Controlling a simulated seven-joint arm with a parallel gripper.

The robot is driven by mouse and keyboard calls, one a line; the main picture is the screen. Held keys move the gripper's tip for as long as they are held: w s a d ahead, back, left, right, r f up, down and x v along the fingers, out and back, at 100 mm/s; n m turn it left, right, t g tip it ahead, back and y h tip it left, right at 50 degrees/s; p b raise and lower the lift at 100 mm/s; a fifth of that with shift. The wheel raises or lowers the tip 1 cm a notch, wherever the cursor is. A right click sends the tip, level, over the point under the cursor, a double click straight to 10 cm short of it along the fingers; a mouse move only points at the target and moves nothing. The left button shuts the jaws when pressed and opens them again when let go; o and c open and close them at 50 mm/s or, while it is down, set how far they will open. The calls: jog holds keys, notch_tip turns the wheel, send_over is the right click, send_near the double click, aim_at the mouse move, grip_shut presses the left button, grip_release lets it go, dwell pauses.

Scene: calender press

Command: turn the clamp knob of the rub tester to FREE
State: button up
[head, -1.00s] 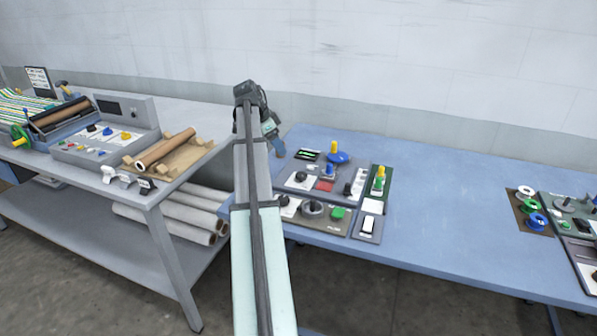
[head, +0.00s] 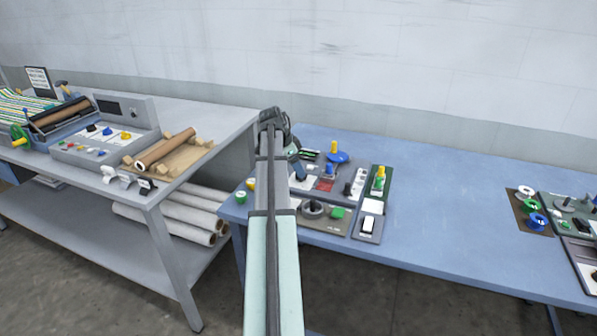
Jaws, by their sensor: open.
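A grey control panel (head: 334,196) on the blue table carries a red pad (head: 323,184), a black lever (head: 347,188) and a yellow-and-blue part (head: 336,156). I take it as the rub tester, but its lettering is too small to read. A lower panel in front has a round dark dial (head: 313,208) and a green knob (head: 338,213). I cannot tell whether the gripper touches anything.
A green strip (head: 378,184) with a yellow-and-green part and a white rocker switch (head: 368,224) stand right of the panel. Yellow and green knobs (head: 246,190) sit at the table's left edge. The middle of the blue table (head: 450,215) is clear.

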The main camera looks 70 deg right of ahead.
jog(key=shift+x, duration=1.35)
jog(key=shift+c, duration=0.4)
jog(key=c, duration=1)
